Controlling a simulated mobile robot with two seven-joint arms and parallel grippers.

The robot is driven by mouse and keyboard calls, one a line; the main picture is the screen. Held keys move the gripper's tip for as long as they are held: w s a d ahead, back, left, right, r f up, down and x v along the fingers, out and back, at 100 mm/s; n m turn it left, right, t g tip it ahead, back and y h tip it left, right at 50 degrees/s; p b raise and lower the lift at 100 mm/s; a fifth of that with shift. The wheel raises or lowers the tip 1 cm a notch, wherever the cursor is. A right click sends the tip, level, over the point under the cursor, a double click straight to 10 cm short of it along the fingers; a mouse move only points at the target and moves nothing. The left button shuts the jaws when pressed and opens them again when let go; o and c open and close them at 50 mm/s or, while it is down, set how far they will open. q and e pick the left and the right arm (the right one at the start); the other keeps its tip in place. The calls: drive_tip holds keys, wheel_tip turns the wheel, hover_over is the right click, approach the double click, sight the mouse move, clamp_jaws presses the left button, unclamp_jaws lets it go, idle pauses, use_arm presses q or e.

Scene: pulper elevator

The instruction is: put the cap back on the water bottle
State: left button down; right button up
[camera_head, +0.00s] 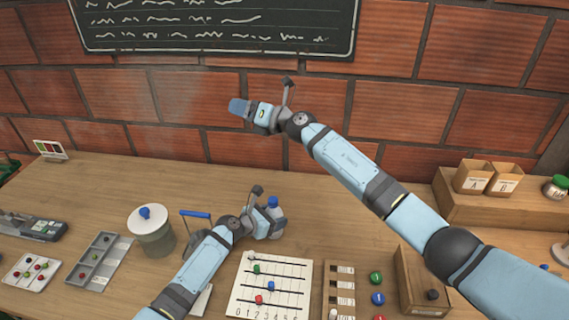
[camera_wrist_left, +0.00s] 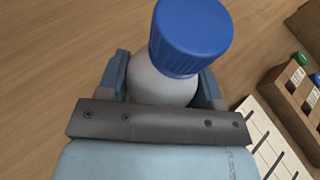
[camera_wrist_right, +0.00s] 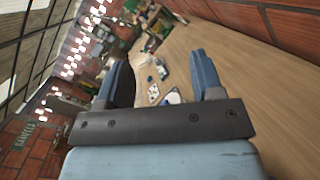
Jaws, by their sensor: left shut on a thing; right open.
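My left gripper (camera_head: 272,222) is shut on the white water bottle (camera_wrist_left: 160,85), which stands upright or nearly so above the wooden table. The blue cap (camera_wrist_left: 190,38) sits at the bottle's top in the left wrist view and also shows in the head view (camera_head: 272,201). I cannot tell whether it is fully seated or tight. My right gripper (camera_head: 238,107) is raised in front of the brick wall, away from the bottle. It is open, with nothing between its fingers in the right wrist view (camera_wrist_right: 160,80).
A lidded pot with a blue knob (camera_head: 152,236) stands left of the bottle, near a blue handle (camera_head: 195,214). A slider board (camera_head: 270,284) and wooden box (camera_head: 418,285) lie in front and right. Labelled boxes (camera_head: 487,178) stand at the right.

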drive_tip(key=w+d+r+m+t+h, duration=0.55)
drive_tip(key=m+t, duration=0.35)
drive_tip(key=m, duration=0.2)
drive_tip(key=w+d+f+m+h, duration=0.2)
drive_tip(key=d+m+h, duration=0.3)
drive_tip(key=m+h, duration=0.15)
drive_tip(key=m+g, duration=0.5)
drive_tip(key=g, duration=1.3)
approach(272, 199)
wheel_tip(272, 199, up, 3)
drive_tip(key=shift+w+d+r+h, duration=0.15)
drive_tip(key=shift+w+r+h, duration=0.05)
drive_tip(key=shift+r+h, duration=0.1)
drive_tip(key=shift+f, duration=0.15)
drive_tip(key=x, duration=1.2)
drive_tip(key=shift+s+d, duration=0.1)
drive_tip(key=shift+s, duration=0.1)
